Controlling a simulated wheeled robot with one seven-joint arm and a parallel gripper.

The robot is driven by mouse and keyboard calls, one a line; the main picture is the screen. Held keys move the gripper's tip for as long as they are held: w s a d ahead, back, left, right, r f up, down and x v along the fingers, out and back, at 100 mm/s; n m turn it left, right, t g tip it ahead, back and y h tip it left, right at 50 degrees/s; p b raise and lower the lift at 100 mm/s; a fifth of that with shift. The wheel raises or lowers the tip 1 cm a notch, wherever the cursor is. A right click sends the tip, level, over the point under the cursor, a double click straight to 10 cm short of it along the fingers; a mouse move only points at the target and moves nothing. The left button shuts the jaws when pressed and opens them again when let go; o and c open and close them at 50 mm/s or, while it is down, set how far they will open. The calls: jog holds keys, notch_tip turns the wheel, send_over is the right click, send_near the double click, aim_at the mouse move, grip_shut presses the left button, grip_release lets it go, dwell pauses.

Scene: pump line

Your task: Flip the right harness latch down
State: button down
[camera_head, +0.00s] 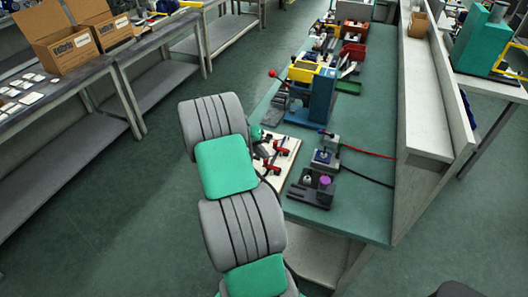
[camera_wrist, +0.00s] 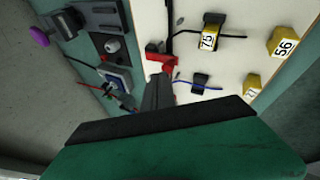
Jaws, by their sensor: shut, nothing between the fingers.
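The cream harness board (camera_head: 289,163) lies on the green bench in the head view, partly hidden by my arm. Red latches (camera_head: 281,147) show on it there, too small to read their positions. In the wrist view, one red latch (camera_wrist: 160,59) stands near the left edge of the board (camera_wrist: 238,72); I cannot tell which latch it is. My gripper (camera_wrist: 158,88) is shut and empty, its dark fingertips close to this latch. Whether they touch it is unclear. The other latch does not show in the wrist view.
Numbered yellow tags (camera_wrist: 209,41) and black clips with wires (camera_wrist: 201,80) sit on the board. A black fixture with a purple knob (camera_head: 324,183) and a blue-topped device (camera_head: 323,157) stand to the right. A blue press (camera_head: 322,95) stands behind.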

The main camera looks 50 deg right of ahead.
aim_at(267, 162)
jog(key=shift+s+d+f, duration=0.15)
jog(key=shift+s, duration=0.25)
jog(key=shift+s+d+f, duration=0.1)
jog(key=shift+s, duration=0.3)
notch_tip(267, 162, up, 4)
jog(key=p, duration=0.3)
jog(key=shift+r, duration=0.15)
jog(key=w+a+r+b, duration=0.1)
jog(key=w+a+r, duration=0.4)
jog(key=r, duration=0.1)
jog(key=shift+w+r+b, duration=0.2)
jog(key=shift+w+b, duration=0.15)
